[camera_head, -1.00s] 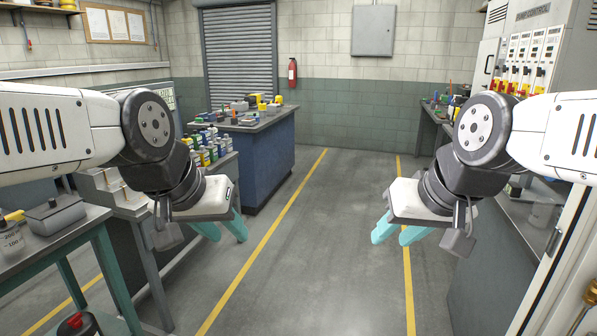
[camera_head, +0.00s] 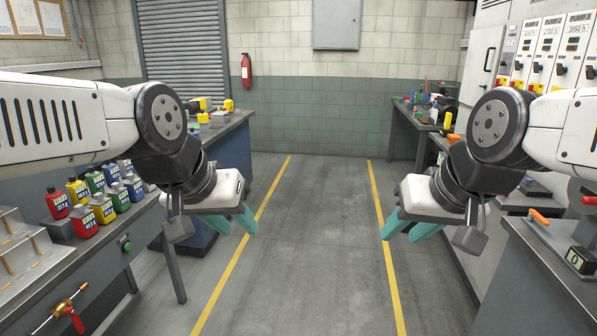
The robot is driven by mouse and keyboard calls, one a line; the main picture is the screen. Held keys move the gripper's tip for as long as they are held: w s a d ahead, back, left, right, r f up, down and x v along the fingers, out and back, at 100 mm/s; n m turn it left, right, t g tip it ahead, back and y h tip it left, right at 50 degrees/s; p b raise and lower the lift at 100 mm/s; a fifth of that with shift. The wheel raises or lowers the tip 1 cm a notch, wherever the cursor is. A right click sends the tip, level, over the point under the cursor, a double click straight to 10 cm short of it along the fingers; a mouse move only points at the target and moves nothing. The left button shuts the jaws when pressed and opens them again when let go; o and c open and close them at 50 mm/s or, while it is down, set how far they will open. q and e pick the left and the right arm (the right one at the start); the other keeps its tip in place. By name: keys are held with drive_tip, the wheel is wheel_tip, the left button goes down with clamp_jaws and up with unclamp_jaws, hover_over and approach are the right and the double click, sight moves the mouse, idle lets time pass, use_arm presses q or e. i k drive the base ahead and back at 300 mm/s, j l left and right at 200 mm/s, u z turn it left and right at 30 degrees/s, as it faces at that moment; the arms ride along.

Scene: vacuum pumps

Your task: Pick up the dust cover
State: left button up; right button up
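I cannot make out a dust cover for certain in this view. My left gripper (camera_head: 232,224) hangs over the aisle floor at left of centre, its teal fingers pointing down, with nothing seen between them. My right gripper (camera_head: 405,228) hangs over the aisle at right of centre, also with teal fingers down and nothing seen between them. Both fingers of each gripper show apart. Neither gripper touches a bench. My arms hide parts of the benches on both sides.
A left bench (camera_head: 118,262) carries several coloured bottles (camera_head: 82,191). A blue-sided bench (camera_head: 232,150) stands behind it. A right bench (camera_head: 541,271) holds a small gauge box (camera_head: 580,261). The floor aisle (camera_head: 318,250) between yellow lines is clear to the far wall.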

sight(203, 117)
drive_tip(key=i, duration=1.05)
drive_tip(key=i+l, duration=0.1)
drive_tip(key=i, duration=0.95)
drive_tip(key=i+j+u, duration=0.25)
drive_tip(key=i+u, duration=0.25)
drive_tip(key=i, duration=0.2)
drive_tip(key=i+u, duration=0.5)
drive_tip(key=i, duration=0.15)
drive_tip(key=i+l+u, duration=0.3)
drive_tip(key=i+u, duration=0.2)
drive_tip(key=i, duration=0.2)
drive_tip(key=i+u, duration=0.2)
drive_tip(key=i, duration=0.8)
